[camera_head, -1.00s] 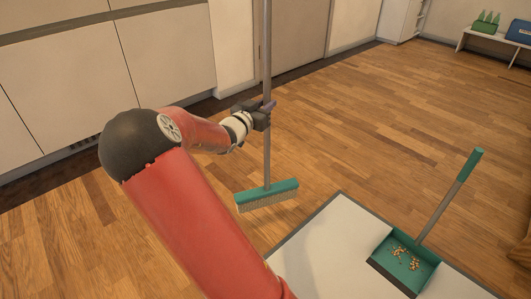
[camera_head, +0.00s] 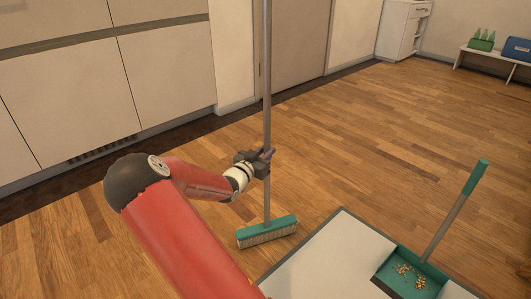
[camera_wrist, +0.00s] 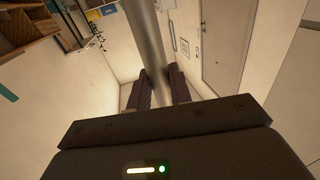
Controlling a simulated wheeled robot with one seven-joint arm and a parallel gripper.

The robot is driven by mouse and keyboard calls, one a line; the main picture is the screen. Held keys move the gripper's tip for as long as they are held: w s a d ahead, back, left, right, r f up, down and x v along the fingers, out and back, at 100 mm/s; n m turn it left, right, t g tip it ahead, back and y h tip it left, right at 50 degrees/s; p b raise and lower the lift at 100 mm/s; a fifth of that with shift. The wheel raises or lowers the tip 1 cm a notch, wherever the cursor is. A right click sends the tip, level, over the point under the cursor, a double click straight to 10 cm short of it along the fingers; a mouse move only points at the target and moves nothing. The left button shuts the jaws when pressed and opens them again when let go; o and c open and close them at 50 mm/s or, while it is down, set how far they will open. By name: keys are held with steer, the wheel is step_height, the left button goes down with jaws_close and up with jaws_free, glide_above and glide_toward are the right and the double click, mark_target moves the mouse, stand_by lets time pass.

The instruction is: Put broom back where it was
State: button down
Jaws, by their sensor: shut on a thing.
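The broom has a long grey handle and a teal head with pale bristles (camera_head: 267,231). It stands upright in the head view, its head low over the wooden floor; I cannot tell if the bristles touch it. My gripper (camera_head: 266,160) is shut on the broom handle, partway up. In the wrist view the grey handle (camera_wrist: 148,40) runs between the two dark fingers of my gripper (camera_wrist: 158,88). The top of the handle is out of the head view.
A teal dustpan (camera_head: 405,272) with small crumbs and an upright handle rests on a white mat (camera_head: 335,262) at the lower right. Handleless cabinets (camera_head: 170,80) line the left wall beside a door (camera_head: 295,40). A bench (camera_head: 495,54) stands far right. Open floor lies between.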

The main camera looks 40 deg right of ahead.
steer(key=shift+f, duration=0.1)
steer(key=c, duration=1.3)
jaws_free()
